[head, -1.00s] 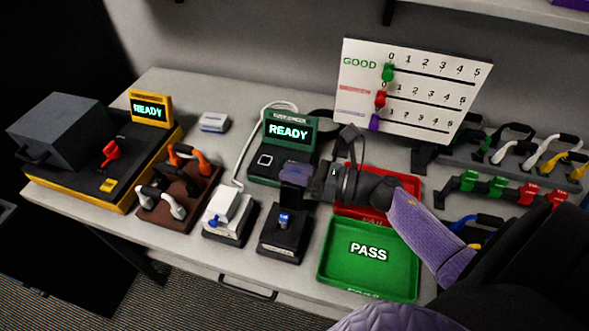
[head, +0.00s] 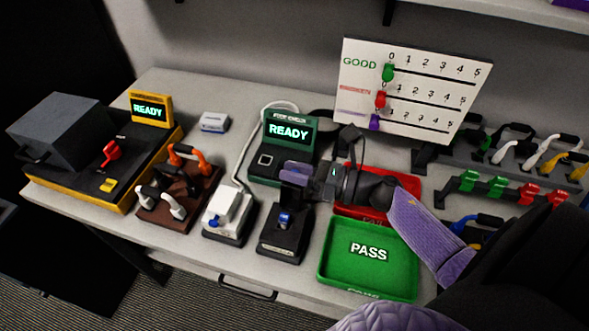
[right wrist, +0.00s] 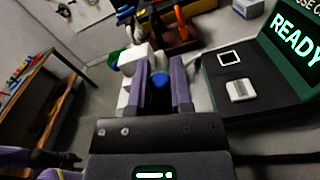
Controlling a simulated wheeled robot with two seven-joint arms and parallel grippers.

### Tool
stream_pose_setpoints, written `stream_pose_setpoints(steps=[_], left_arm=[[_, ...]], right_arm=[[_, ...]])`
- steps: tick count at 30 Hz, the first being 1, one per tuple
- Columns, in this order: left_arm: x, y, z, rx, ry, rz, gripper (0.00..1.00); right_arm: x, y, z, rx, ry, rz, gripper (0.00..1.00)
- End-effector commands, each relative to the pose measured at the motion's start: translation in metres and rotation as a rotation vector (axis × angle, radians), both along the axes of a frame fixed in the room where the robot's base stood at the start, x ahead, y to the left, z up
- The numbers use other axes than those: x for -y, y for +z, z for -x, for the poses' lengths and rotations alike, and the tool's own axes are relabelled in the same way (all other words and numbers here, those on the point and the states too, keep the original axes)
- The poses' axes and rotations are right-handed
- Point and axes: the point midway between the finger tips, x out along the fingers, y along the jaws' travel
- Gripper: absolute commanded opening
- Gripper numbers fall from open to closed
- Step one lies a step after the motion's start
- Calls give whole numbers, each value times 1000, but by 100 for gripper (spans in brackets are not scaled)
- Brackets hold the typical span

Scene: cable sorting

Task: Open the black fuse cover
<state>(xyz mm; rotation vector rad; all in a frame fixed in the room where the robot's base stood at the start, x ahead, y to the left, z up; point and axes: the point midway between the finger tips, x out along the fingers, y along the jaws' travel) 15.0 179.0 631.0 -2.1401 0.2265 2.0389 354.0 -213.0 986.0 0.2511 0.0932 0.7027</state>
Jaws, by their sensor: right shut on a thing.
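The black fuse holder (head: 283,243) stands near the front of the table, with a blue fuse (head: 285,219) showing in it. Its black cover (head: 292,194) stands raised at the back of the holder. My right gripper (head: 297,171) reaches in from the right, and its purple fingers are at the top of the cover, shut on it. In the right wrist view the fingers (right wrist: 161,88) stand on either side of a dark part, and the fingers hide much of it. My left gripper is not in view.
A white fuse holder (head: 229,212) stands just left of the black one. A green tester (head: 284,150) reading READY is behind. A green PASS tray (head: 326,262) and a red tray (head: 404,184) lie to the right. A brown rack (head: 176,212) holds cables further left.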

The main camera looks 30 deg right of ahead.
Motion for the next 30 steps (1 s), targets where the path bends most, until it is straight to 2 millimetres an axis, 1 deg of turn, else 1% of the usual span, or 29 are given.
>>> stream_pose_setpoints(steps=[13,20,28,29,30], left_arm=[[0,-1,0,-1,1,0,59],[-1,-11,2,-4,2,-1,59],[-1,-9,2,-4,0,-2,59],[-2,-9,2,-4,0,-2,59],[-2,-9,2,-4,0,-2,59]], right_arm=[[0,0,0,5,0,5,0],[-12,5,11,136,0,158,0],[-13,7,11,144,-1,169,0],[-13,7,11,144,-1,169,33],[-13,7,11,144,-1,169,41]])
